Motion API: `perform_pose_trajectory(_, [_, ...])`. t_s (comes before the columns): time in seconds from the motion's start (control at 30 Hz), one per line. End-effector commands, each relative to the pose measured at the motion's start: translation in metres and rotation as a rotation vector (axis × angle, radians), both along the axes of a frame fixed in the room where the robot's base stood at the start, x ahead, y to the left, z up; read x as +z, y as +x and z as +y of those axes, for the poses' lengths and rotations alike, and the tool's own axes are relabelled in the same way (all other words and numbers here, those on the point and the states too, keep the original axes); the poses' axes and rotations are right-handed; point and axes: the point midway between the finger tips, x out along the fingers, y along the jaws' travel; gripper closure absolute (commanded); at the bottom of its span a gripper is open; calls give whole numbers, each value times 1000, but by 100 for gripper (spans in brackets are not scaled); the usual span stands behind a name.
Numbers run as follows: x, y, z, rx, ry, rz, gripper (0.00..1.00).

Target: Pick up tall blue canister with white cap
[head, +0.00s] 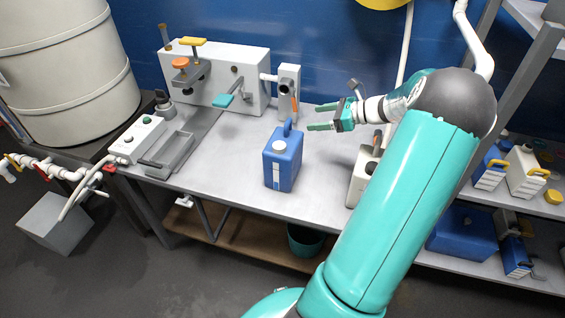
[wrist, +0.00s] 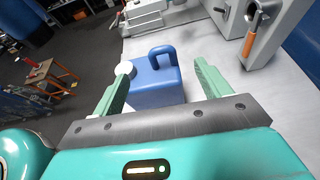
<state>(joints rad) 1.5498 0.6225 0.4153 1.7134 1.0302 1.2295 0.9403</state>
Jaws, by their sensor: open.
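The blue canister (head: 283,160) with a white cap stands upright on the grey workbench (head: 225,165), near its front edge. A blue handle rises from its top, and a pale label strip is on its front. My gripper (head: 312,117) is open and empty, to the right of and a little above the canister in the head view. In the wrist view the canister (wrist: 158,80) shows ahead, between the two green fingers of my gripper (wrist: 158,78). Its lower part is hidden by the gripper body. No contact with the fingers can be made out.
A white canister (head: 361,175) stands on the bench right of the blue one, partly behind my arm. A grey machine with levers (head: 225,75) stands at the back. A control box (head: 138,138) is at left. Shelves at right hold more containers (head: 525,170).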

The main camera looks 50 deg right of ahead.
Motion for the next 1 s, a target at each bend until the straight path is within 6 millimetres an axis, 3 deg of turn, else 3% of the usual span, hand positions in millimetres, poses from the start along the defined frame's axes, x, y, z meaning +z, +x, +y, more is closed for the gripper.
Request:
perform_pose_trajectory(0.33, [-25,58,27,6,-2,1,24])
perform_pose_trajectory(0.57, [-34,72,34,5,-2,2,24])
perform_pose_trajectory(0.83, [-54,103,48,7,-3,2,24])
perform_pose_trajectory(1.0, [-57,110,50,5,-5,2,24])
